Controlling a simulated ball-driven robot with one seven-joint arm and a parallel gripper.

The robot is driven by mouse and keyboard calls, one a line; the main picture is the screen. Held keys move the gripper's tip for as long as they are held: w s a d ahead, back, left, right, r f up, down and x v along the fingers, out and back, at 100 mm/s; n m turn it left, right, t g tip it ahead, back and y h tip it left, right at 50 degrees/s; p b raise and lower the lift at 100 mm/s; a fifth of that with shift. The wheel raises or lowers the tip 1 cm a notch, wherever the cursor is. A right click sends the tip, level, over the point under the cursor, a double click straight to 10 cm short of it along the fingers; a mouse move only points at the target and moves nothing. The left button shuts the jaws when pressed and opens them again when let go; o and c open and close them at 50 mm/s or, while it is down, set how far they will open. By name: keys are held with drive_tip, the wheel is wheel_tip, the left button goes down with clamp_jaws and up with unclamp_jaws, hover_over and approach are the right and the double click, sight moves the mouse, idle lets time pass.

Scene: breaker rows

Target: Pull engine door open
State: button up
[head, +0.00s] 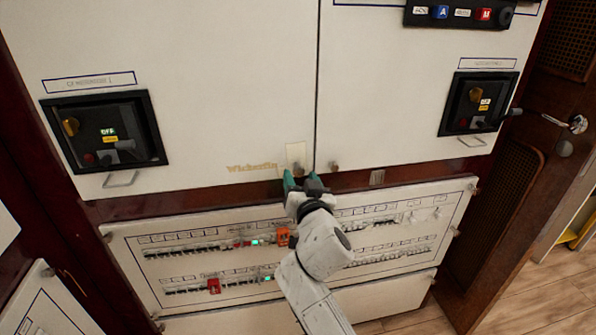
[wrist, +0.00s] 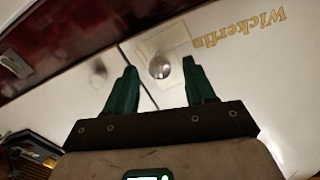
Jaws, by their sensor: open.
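Two white cabinet doors fill the upper head view: a left door (head: 215,70) with yellow "Wickerlin" lettering and a right door (head: 390,110). Their labels are too small to read surely, so I cannot tell which is the engine door. A small round knob (head: 297,167) is at the left door's lower right corner. Another knob (head: 334,167) is at the right door's lower left corner. My gripper (head: 303,179) is open at the left door's knob. In the wrist view this knob (wrist: 160,66) appears between the green fingertips (wrist: 160,78); contact cannot be told.
A breaker panel (head: 130,245) with switch rows lies below the doors, under my arm. Dark switch boxes sit on the left door (head: 85,112) and right door (head: 455,105). A brown wooden door with a metal handle (head: 577,124) stands at right. Floor shows at lower right.

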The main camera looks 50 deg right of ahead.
sight(299, 174)
drive_tip(key=shift+x, duration=1.65)
drive_tip(key=shift+c, duration=0.4)
clamp_jaws()
